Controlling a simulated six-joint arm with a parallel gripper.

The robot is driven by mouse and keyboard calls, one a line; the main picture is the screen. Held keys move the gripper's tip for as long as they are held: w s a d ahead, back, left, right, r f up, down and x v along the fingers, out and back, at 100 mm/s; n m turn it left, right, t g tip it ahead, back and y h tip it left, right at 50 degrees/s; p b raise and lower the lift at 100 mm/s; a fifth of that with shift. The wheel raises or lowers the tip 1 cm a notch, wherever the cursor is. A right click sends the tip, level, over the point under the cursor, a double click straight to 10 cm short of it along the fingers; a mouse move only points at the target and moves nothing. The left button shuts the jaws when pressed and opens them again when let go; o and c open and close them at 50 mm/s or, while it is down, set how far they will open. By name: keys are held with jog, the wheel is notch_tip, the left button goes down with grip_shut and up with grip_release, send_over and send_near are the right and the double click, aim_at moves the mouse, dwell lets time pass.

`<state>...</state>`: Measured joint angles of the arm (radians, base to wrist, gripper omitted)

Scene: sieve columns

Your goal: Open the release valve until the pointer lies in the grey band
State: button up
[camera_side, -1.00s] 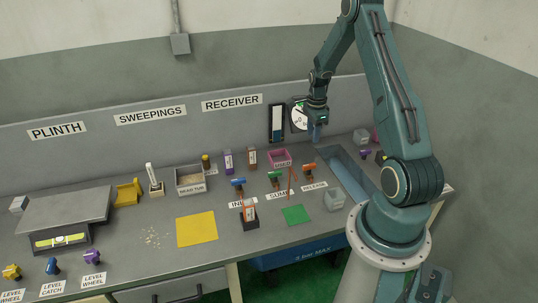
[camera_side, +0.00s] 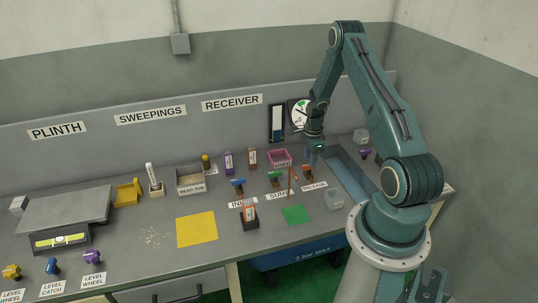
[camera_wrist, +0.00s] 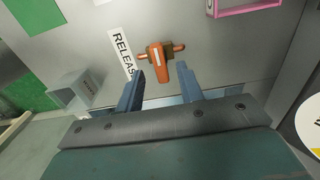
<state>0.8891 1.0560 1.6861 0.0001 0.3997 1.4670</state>
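The orange release valve (camera_side: 307,170) stands on the bench behind its RELEASE label (camera_side: 314,186). In the wrist view its orange handle (camera_wrist: 158,60) lies just beyond my fingertips, roughly between their lines. My gripper (camera_side: 312,158) hangs close above the valve. In the wrist view my gripper (camera_wrist: 160,76) is open, with two blue fingers apart and nothing between them. The round white gauge (camera_side: 299,113) is on the back panel, partly hidden by my arm. Its pointer and grey band are too small to read. A slice of a white dial (camera_wrist: 311,125) shows at the right edge of the wrist view.
A green-handled valve (camera_side: 274,176) and a blue-handled valve (camera_side: 238,183) stand left of the release valve. A pink USED tray (camera_side: 280,158) is behind, a clear box (camera_side: 334,201) in front, and a sunken trough (camera_side: 350,178) to the right.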

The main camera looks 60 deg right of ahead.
jog(key=shift+f, duration=1.15)
grip_shut()
